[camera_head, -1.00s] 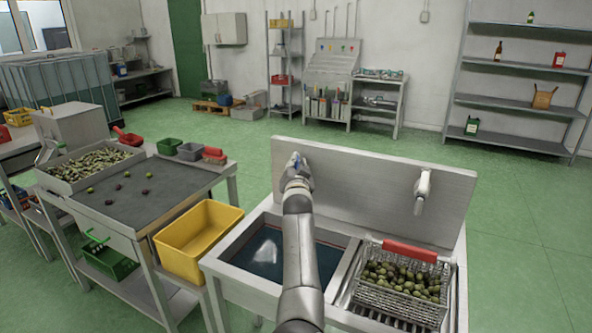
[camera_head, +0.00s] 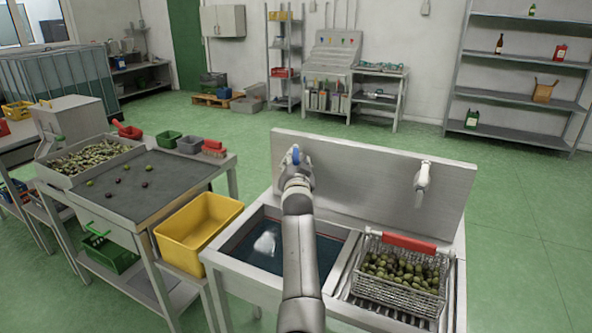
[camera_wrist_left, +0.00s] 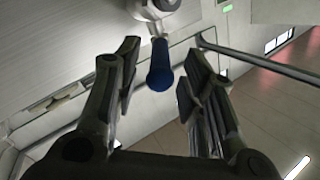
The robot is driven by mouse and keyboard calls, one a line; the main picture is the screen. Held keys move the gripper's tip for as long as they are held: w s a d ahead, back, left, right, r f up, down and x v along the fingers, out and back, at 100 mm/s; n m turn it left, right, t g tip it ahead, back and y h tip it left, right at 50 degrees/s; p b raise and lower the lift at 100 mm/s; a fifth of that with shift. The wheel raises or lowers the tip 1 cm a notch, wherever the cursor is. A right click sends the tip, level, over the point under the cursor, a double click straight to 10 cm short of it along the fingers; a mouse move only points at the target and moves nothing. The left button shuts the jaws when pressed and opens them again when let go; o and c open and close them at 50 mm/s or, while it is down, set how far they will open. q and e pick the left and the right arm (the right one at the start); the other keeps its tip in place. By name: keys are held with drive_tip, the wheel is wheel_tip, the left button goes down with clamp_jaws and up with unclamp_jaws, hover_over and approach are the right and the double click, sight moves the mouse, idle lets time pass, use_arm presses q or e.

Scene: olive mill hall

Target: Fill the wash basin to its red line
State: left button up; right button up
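The wash basin (camera_head: 236,250) is the left bay of the steel sink. Dark blue water (camera_head: 262,252) with a bright patch stands in it. A thin red line (camera_head: 330,236) shows along its wall; the gap between water and line is too small to tell. My left arm crosses in front and hides the basin's middle. My left gripper (camera_head: 297,166) is up at the tap on the splashback. The tap's blue lever (camera_head: 295,155) also shows in the left wrist view (camera_wrist_left: 160,66), between and beyond the open, parted fingers (camera_wrist_left: 157,84). My right gripper is out of view.
A wire basket of olives (camera_head: 401,276) with a red handle sits in the right bay, below a second white spout (camera_head: 422,182). A yellow crate (camera_head: 199,232) stands left of the sink, beside the sorting table (camera_head: 150,187). Open green floor lies behind.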

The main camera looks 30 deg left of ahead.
use_arm(q)
drive_tip(key=shift+v, duration=2.35)
drive_tip(key=shift+c, duration=0.4)
idle(0.9)
